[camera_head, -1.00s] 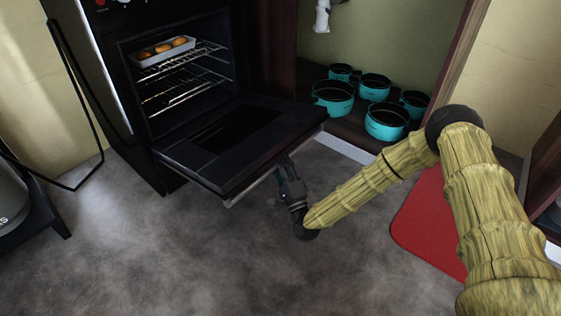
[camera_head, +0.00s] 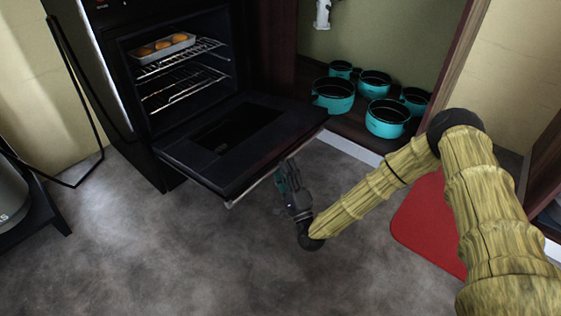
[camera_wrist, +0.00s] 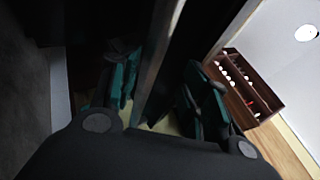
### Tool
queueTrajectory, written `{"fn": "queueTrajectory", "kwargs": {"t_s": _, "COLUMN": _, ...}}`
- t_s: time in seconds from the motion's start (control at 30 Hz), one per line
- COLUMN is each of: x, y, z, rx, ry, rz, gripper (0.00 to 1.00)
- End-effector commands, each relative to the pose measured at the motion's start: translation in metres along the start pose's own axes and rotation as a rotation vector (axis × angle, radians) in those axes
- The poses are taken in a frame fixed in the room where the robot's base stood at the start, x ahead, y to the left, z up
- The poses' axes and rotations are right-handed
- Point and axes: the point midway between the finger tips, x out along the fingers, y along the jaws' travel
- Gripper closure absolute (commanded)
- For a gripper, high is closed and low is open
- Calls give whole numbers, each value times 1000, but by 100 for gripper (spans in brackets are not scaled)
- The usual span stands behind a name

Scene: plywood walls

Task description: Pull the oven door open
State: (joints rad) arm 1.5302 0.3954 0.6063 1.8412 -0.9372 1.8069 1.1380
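The black oven's door (camera_head: 210,158) hangs wide open, folded down to nearly level, with its inner side facing up. Its light handle bar (camera_head: 236,203) runs along the front edge. My gripper (camera_head: 284,174) is at the right part of that edge. In the wrist view, the teal fingers of my gripper (camera_wrist: 163,90) stand apart, with a bar, likely the handle (camera_wrist: 159,60), between them. Gaps show beside the bar, so the gripper looks open. Exact contact is hard to tell in the dark.
A tray of brown food (camera_head: 164,48) sits on the upper rack inside the oven. Several teal pots (camera_head: 335,96) stand in the low cabinet to the right. A red mat (camera_head: 424,222) lies under my arm. The grey floor before the door is clear.

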Motion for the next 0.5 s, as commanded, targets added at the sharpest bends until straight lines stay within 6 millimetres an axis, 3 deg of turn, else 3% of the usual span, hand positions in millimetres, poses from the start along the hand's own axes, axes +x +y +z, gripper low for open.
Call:
{"fn": "queueTrajectory", "kwargs": {"t_s": 0.2, "x": -43, "y": 0, "z": 0, "rx": 2, "ry": 1, "rz": 4, "gripper": 59}}
{"fn": "queueTrajectory", "kwargs": {"t_s": 0.5, "x": -74, "y": 0, "z": 0, "rx": 2, "ry": 0, "rz": 2, "gripper": 59}}
